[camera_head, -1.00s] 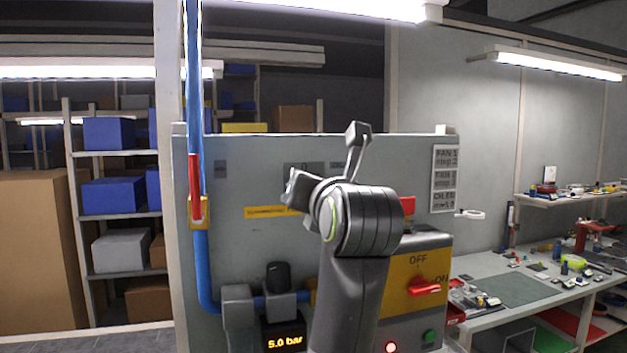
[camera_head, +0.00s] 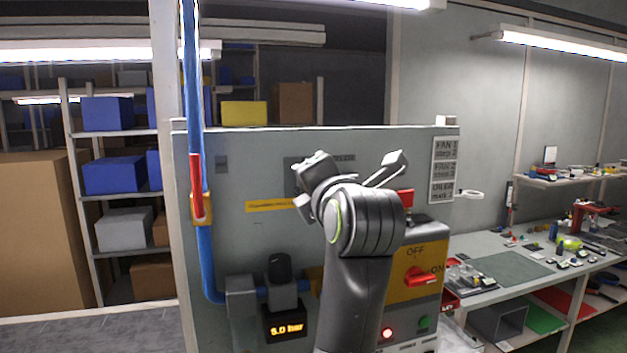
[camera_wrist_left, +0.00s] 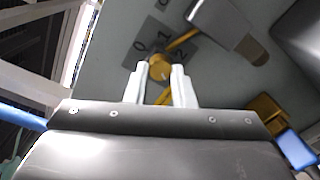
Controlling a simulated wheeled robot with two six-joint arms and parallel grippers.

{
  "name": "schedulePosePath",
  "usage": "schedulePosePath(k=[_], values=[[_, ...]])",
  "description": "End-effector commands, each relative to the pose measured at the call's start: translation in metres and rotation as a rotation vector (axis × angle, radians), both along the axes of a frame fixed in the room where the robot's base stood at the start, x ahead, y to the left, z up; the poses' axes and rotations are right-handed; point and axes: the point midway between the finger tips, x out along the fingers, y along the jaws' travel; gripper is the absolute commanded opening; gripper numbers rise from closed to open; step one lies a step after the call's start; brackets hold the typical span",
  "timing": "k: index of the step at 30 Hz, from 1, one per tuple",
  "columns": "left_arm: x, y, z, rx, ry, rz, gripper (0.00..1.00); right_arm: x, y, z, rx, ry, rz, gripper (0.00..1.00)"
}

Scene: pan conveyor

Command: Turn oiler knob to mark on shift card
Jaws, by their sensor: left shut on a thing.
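The oiler knob (camera_wrist_left: 160,66) is yellow and round, in the left wrist view, on a dark plate (camera_wrist_left: 154,33) marked 0, 1 and 2. A pale line shows on the knob, but its exact aim is hard to read. My left gripper (camera_wrist_left: 160,74) is shut on the knob, one pale finger on each side. In the head view my arm hides the knob, and part of the dark plate (camera_head: 293,163) shows behind my wrist. The shift card (camera_head: 444,170) is a white sign with FAN and OILER lines at the panel's right; its small text is blurred. My right gripper is not in view.
The grey panel (camera_head: 240,170) carries a blue pipe (camera_head: 190,90) with a red lever (camera_head: 196,185), a 5.0 bar display (camera_head: 286,329) and a red OFF/ON switch (camera_head: 420,276). A cluttered workbench (camera_head: 510,275) stands at the right.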

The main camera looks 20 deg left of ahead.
Motion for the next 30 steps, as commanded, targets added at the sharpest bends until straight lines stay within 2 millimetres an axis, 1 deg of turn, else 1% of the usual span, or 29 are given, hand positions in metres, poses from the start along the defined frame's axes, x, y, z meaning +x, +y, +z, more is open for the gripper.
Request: schedulePosePath(k=[17,18,22,23,30], values=[[0.0,0.0003,-0.0005,0.029,0.02,0.001,0.0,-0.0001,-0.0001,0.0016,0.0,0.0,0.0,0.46],[0.0,0.0003,-0.0005,0.029,0.02,0.001,0.25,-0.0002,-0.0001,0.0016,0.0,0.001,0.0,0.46],[0.0001,0.0002,-0.0003,0.028,0.02,0.001,0.42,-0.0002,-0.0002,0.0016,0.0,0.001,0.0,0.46],[0.0,0.0002,-0.0003,0.028,0.02,0.001,0.44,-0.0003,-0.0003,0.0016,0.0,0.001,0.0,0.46],[0.0,0.0,0.0001,0.028,0.018,0.001,0.44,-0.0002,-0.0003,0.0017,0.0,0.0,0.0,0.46]])
